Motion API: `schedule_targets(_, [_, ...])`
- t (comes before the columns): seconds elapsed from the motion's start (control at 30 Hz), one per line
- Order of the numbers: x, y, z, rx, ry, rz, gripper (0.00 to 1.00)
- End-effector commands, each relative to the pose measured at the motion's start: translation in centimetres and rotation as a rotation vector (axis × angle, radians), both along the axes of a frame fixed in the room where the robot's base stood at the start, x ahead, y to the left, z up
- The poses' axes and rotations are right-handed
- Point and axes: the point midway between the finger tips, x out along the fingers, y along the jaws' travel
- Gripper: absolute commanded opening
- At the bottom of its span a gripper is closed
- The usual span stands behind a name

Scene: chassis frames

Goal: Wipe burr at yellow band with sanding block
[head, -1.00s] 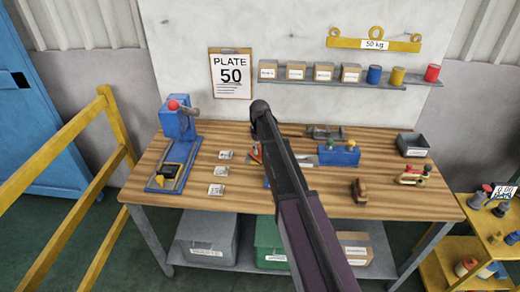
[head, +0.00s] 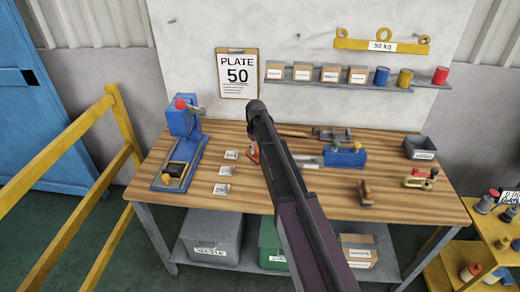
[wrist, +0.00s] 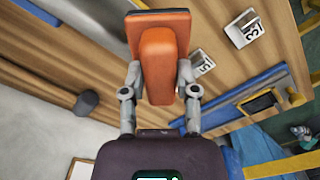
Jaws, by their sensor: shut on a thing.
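My gripper (wrist: 160,88) is shut on an orange block with a dark flat face (wrist: 158,50), which looks like the sanding block. In the head view my arm hides most of the gripper; a sliver of orange-red (head: 253,152) shows beside the arm over the bench. A blue fixture (head: 182,140) stands at the bench's left end, with a yellow-and-black piece (head: 176,170) on its base. That piece also shows in the wrist view (wrist: 262,103), right of the held block and apart from it. I cannot make out a burr or a distinct yellow band.
Several small numbered tags (head: 231,155) lie on the wooden bench (head: 210,205) between fixture and arm. A blue holder (head: 345,156), a brown block (head: 365,193), a red-and-yellow clamp-like item (head: 420,178) and a dark bin (head: 419,147) are to the right. A yellow rail (head: 75,150) stands at left.

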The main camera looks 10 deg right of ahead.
Motion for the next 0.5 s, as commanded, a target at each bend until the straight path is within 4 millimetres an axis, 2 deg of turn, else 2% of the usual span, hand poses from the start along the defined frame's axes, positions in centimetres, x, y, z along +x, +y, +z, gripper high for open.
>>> schedule_targets(0.5, [0.04,0.16,-0.37,0.000,0.000,0.000,0.02])
